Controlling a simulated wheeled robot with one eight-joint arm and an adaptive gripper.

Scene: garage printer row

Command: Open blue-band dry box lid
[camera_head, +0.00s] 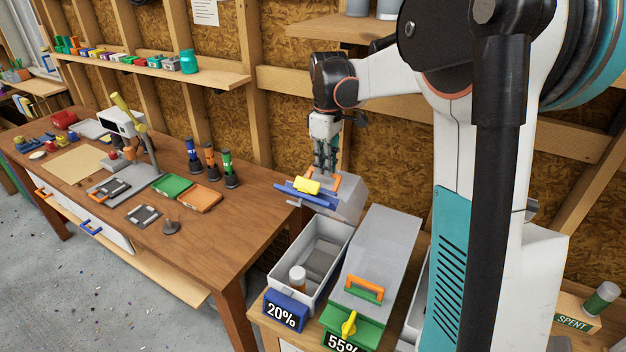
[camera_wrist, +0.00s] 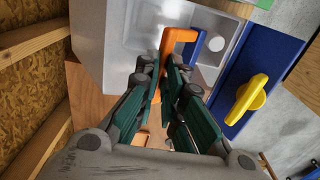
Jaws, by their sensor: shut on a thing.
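The blue-band dry box (camera_head: 335,245) stands with its top open, its 20% label (camera_head: 284,314) on a blue front. The lid's edge has a blue band (camera_head: 300,196) and a yellow latch (camera_head: 307,186). My gripper (camera_head: 326,168) is shut on the lid's orange handle (camera_wrist: 180,42), which sits between the dark green fingers.
A shut green-band dry box (camera_head: 385,250) marked 55% stands right beside the open one. The wooden workbench (camera_head: 225,230), with bottles and tools, is to the left. The stud wall (camera_head: 395,130) rises close behind the lid. A SPENT bin (camera_head: 575,318) is at far right.

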